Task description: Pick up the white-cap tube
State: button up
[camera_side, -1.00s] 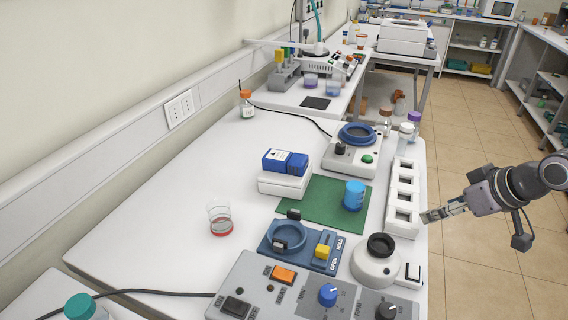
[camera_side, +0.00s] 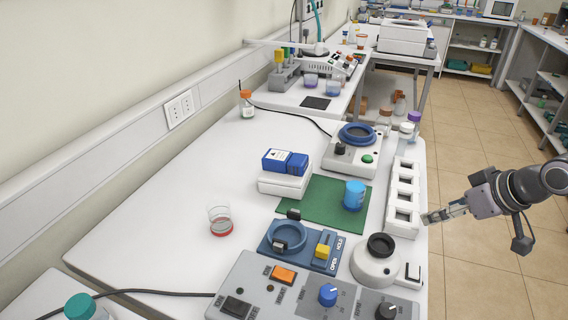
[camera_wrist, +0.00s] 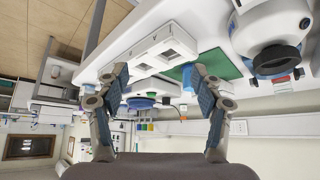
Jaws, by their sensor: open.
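My gripper (camera_side: 428,217) is off the near right side of the rack, close to the bench edge and well short of the white-capped tube. In the wrist view, my gripper (camera_wrist: 158,72) has its two fingers spread with nothing between them. The rack (camera_wrist: 150,50) shows upside down beyond the fingertips. I cannot make out the white-capped tube in the wrist view.
A blue beaker (camera_side: 354,195) stands on a green mat (camera_side: 325,205) left of the rack. A white device with a black ring (camera_side: 380,245) is near the rack's near end. A device with a blue ring (camera_side: 357,135) stands further back. Open floor lies right of the bench.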

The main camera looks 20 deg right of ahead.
jog(key=shift+c, duration=0.2)
jog(key=w+d+r, duration=0.2)
jog(key=w+r, duration=0.3)
jog(key=g, duration=0.1)
send_near(409, 126)
jog(key=x, duration=0.5)
jog(key=shift+w+d, duration=0.15)
jog(key=shift+w, duration=0.15)
jog(key=shift+s+x, duration=0.15)
jog(key=shift+x, duration=1.4)
jog(key=shift+s+x, duration=0.1)
jog(key=shift+x, duration=1.5)
jog(key=shift+f, duration=0.15)
jog(key=shift+s, duration=0.1)
jog(key=c, duration=1.3)
